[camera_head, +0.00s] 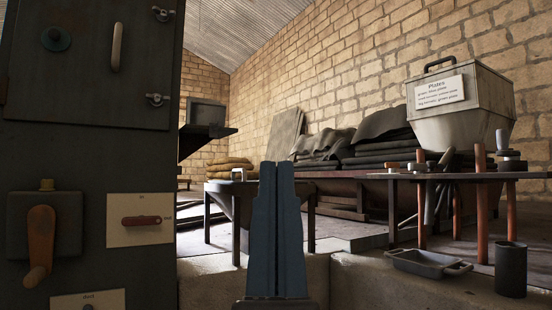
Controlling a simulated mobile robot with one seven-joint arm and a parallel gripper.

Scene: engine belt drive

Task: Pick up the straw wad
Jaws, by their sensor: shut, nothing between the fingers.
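My gripper (277,166) stands upright in the lower middle of the view, its two blue fingers pressed together with nothing between them. I cannot make out a straw wad for certain. A tan, folded-looking pile (228,166) lies behind and left of my fingertips, apart from them; I cannot tell whether it is straw or sacks. My fingers hide part of the small dark table (218,187) near this pile.
A dark cabinet (85,80) with an orange-handled crank (40,245) fills the left. At right, a table (470,176) stands near a metal hopper (463,95) with a sign. A grey tray (428,264) and a dark cylinder (511,270) sit below. Dark sheets (375,155) are stacked behind.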

